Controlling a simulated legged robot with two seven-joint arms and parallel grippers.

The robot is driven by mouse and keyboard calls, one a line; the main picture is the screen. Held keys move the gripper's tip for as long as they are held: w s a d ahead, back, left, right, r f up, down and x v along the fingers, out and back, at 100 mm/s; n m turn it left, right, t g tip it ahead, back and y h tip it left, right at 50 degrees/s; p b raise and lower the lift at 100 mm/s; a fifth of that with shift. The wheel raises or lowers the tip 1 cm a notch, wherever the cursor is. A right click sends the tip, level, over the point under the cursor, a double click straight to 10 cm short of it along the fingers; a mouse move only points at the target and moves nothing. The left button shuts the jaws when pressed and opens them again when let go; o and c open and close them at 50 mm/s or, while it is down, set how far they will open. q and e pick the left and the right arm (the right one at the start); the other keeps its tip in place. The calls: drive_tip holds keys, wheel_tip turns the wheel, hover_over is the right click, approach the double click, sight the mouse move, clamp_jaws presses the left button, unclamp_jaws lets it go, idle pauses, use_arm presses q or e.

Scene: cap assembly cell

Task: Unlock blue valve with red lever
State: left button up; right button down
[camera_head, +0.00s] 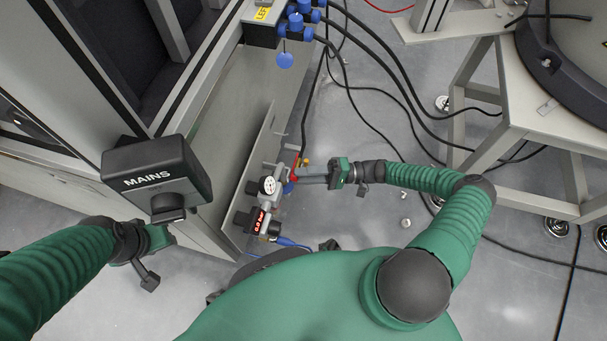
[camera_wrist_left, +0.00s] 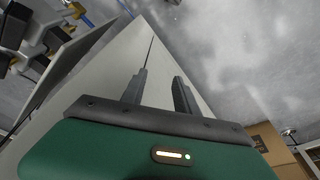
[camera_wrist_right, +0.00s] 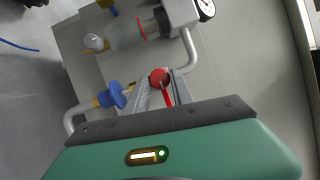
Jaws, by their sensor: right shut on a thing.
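The red lever (camera_wrist_right: 167,96) has a round red end and sits between the fingers of my right gripper (camera_wrist_right: 160,93) in the right wrist view. The gripper is shut on it. The blue valve (camera_wrist_right: 113,95) is on a pipe just left of the fingers. In the head view my right gripper (camera_head: 302,178) reaches in from the right, with a bit of the blue valve (camera_head: 289,188) below its tips. The fingers partly hide the lever there. My left gripper (camera_wrist_left: 160,88) is open and empty in the left wrist view; in the head view it is partly hidden behind the MAINS box.
The MAINS box (camera_head: 157,172) stands near my left arm. A round gauge (camera_head: 269,186) and a red digital display (camera_head: 260,222) are left of my right gripper. Black cables (camera_head: 385,75) run across the floor. A grey stand (camera_head: 505,150) is at the right.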

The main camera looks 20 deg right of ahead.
drive_tip(key=c, duration=1.1)
unclamp_jaws()
drive_tip(key=shift+s+a+f, duration=0.1)
drive_tip(key=shift+s+f, duration=0.05)
drive_tip(key=shift+f, duration=0.05)
drive_tip(key=shift+r, duration=0.1)
drive_tip(key=p+v, duration=0.1)
drive_tip(key=v, duration=1.6)
